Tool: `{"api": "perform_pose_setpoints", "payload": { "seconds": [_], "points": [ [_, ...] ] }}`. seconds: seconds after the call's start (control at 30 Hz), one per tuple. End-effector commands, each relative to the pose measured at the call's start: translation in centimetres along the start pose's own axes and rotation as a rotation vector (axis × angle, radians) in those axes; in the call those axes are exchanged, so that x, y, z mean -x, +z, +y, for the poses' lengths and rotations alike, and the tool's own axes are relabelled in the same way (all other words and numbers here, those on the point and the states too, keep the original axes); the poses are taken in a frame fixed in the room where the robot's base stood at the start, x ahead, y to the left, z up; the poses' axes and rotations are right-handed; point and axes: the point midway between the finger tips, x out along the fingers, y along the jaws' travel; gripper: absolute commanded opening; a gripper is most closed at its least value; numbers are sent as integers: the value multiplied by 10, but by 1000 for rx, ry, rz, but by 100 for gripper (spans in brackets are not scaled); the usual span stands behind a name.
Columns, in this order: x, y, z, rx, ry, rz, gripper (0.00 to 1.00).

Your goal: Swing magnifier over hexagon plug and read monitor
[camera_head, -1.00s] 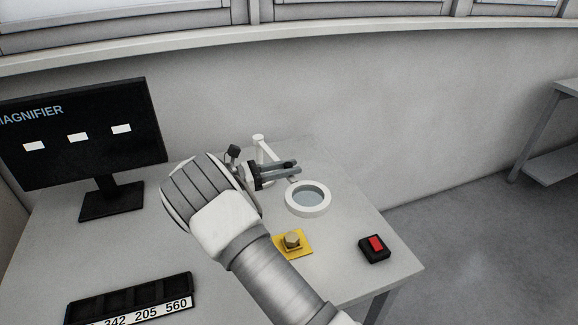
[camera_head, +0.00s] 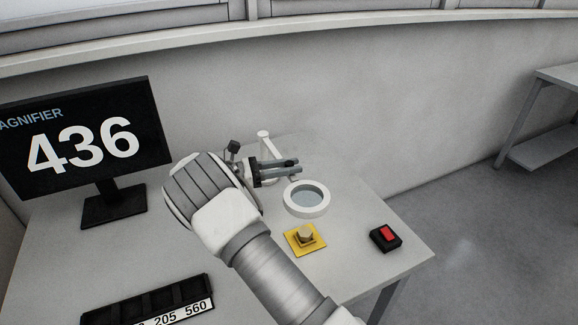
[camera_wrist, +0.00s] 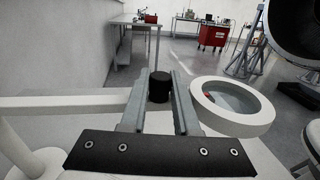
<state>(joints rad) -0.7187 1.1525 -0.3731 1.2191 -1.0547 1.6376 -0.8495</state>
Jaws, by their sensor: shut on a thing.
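The monitor (camera_head: 80,140) shows "436" in large white digits under the word MAGNIFIER. The magnifier, a white ring with a glass lens (camera_head: 307,199), hangs on a white jointed arm; it also shows at the right in the wrist view (camera_wrist: 235,106). The hexagon plug (camera_head: 305,233), tan, sits on a yellow plate just below the ring in the head view. My gripper (camera_head: 297,166) is beside the ring, shut on a black cylindrical knob (camera_wrist: 159,86) between its fingers. The knob's join to the magnifier is hidden.
A black slotted tray (camera_head: 150,299) with number labels, "205" and "560" readable, lies at the table's front left. A black box with a red button (camera_head: 386,237) sits near the right edge. Another table (camera_head: 545,140) stands at the far right.

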Motion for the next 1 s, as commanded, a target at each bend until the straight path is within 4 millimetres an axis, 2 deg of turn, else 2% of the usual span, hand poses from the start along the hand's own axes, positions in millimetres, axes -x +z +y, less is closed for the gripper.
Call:
{"api": "perform_pose_setpoints", "payload": {
  "seconds": [0.4,0.43,0.57,0.6,0.87,1.0],
  "points": [
    [4,0,0,0,3,1,0],
    [4,0,0,0,3,2,33],
    [3,0,0,0,2,1,56],
    [3,0,0,0,2,1,60],
    [2,0,0,0,1,1,60],
    [12,-1,0,0,4,1,60]
  ]
}}
